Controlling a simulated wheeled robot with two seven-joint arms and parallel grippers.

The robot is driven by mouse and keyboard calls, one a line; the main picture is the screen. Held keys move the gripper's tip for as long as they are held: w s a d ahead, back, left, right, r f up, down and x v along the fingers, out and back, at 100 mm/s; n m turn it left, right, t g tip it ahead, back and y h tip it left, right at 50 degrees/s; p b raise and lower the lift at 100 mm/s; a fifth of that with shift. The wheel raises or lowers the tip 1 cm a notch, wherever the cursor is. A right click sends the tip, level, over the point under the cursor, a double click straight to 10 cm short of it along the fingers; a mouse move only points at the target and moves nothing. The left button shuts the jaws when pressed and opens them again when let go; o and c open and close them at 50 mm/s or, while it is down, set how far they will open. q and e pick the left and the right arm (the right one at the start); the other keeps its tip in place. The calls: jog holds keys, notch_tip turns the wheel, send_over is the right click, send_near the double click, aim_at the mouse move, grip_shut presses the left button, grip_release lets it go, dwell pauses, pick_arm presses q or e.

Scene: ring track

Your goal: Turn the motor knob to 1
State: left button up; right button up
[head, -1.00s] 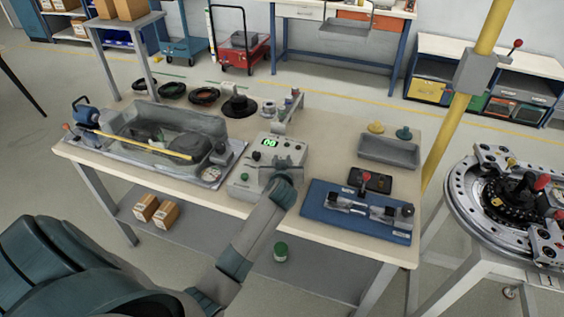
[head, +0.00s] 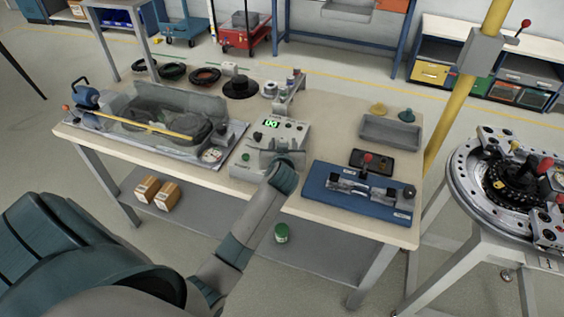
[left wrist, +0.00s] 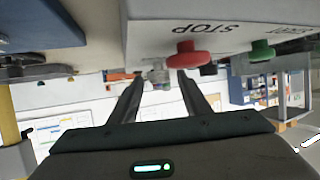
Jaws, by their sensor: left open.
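The grey control box (head: 291,133) stands on the workbench with a lit green display (head: 271,125). A dark knob (head: 257,136) and a green button (head: 246,157) show on it. My left gripper (head: 276,148) is at the front of the box and hides part of its panel. In the left wrist view my left gripper (left wrist: 160,80) has its two fingers apart. A small greyish knob-like part (left wrist: 157,73) shows between the fingertips; I cannot tell whether they touch it. Beside it are a red button (left wrist: 187,53) under an upside-down STOP label and a green button (left wrist: 262,50).
A grey basin (head: 215,105) stands left of the box. A blue mat with a fixture (head: 370,205) lies to the right, with a grey tray (head: 390,134) behind it. A yellow post (head: 450,115) and a round metal ring (head: 475,190) stand farther right.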

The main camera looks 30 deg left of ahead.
pick_arm(q)
jog(key=b+v, duration=0.3)
jog(key=v, duration=1.2)
